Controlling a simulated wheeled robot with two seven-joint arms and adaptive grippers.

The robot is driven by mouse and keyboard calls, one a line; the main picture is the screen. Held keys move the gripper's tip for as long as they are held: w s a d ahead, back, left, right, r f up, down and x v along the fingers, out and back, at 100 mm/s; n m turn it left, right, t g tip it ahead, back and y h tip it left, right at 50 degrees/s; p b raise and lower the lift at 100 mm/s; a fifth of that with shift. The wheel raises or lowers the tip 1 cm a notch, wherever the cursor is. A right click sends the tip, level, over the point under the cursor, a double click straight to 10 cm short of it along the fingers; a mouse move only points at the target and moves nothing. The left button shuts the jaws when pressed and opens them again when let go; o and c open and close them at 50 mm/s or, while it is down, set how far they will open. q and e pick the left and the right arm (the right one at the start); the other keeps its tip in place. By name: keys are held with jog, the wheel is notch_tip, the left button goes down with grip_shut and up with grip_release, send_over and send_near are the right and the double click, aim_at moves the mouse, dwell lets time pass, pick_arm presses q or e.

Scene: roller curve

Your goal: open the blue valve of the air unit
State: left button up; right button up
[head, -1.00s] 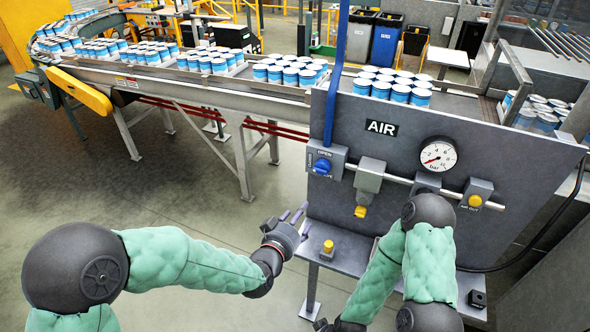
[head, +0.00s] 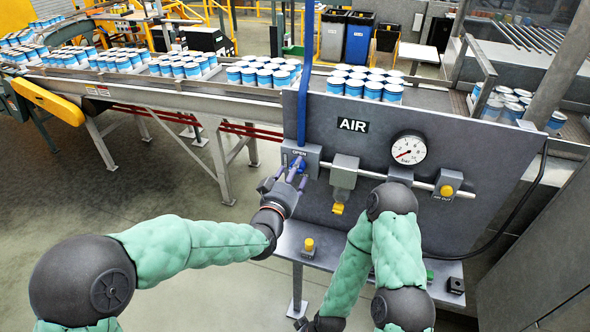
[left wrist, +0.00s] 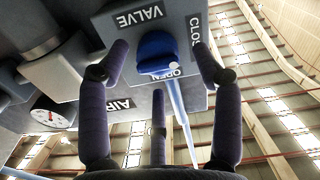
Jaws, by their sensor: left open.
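The blue valve knob (left wrist: 156,53) sits on a grey box (head: 309,160) on the air unit's panel, marked VALVE, OPEN and CLOSE. In the head view it is mostly hidden behind my left gripper (head: 295,166). In the left wrist view, two dark fingers of my left gripper (left wrist: 165,65) stand on either side of the knob, and a third finger is lower down. The fingers are spread, with gaps to the knob; I see no clear contact. The gauge (head: 409,149) needle points low left. My right arm folds down to the bottom edge; its fingers are not visible.
A blue pipe (head: 304,105) rises above the valve box. A filter with a yellow bottom (head: 338,208) and a yellow air-out knob (head: 446,190) are to the right. A yellow button (head: 309,244) stands on the shelf below. A conveyor with cans (head: 130,80) runs behind.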

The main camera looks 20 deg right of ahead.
pick_arm(q)
jog(key=shift+x, duration=0.85)
